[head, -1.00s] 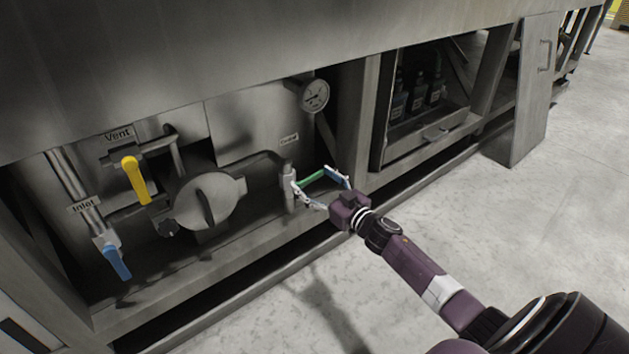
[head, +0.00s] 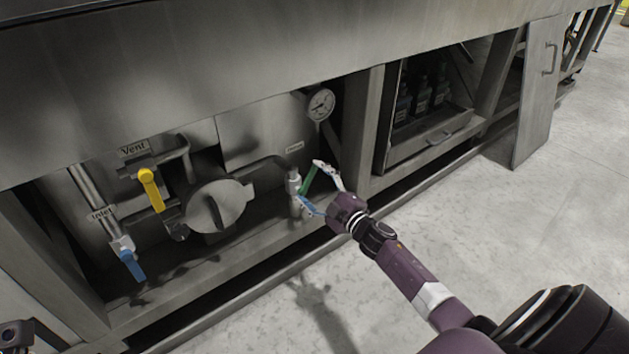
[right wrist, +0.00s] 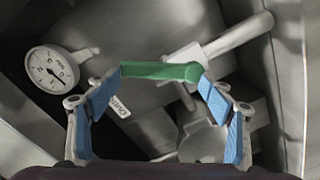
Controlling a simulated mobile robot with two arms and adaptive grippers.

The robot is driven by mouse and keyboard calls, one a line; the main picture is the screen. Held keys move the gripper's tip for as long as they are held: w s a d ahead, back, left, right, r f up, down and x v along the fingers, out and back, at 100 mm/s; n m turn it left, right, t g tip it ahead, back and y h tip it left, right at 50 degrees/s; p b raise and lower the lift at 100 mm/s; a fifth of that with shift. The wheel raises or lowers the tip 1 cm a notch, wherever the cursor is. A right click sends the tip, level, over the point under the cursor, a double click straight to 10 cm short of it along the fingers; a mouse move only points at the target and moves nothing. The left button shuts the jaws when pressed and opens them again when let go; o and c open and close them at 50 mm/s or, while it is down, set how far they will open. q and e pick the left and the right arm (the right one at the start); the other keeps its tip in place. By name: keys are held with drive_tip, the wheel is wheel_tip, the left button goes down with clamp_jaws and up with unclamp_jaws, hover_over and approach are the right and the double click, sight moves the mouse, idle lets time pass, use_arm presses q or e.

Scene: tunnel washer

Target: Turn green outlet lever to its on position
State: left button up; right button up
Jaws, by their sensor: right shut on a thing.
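The green outlet lever (head: 309,181) sits beside the outlet pipe in the head view, tilted steeply up to the right. My right gripper (head: 311,182) has one finger at each end of it, and the lever is held between them. In the right wrist view the lever (right wrist: 160,71) spans the blue fingertip pads of my right gripper (right wrist: 157,86). The outlet label (head: 294,147) is above the valve. A small dark part in the head view's lower left corner may belong to my left gripper; its jaws cannot be made out.
A yellow vent lever (head: 152,190) and a blue inlet lever (head: 132,265) are on the left. A round hatch (head: 216,206) lies between them and the outlet. A pressure gauge (head: 321,104) is above right. A frame post (head: 358,130) stands close right of my right gripper.

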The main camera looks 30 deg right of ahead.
drive_tip(key=n, duration=0.2)
drive_tip(key=a+n, duration=0.2)
drive_tip(key=n, duration=0.1)
drive_tip(key=shift+s+a+r+n, duration=0.1)
drive_tip(key=shift+n, duration=0.2)
drive_tip(key=shift+a+n, duration=0.2)
drive_tip(key=shift+n, duration=0.4)
drive_tip(key=o, duration=1.7)
drive_tip(key=shift+s, duration=0.1)
drive_tip(key=s, duration=1.1)
drive_tip(key=shift+s+d, duration=0.4)
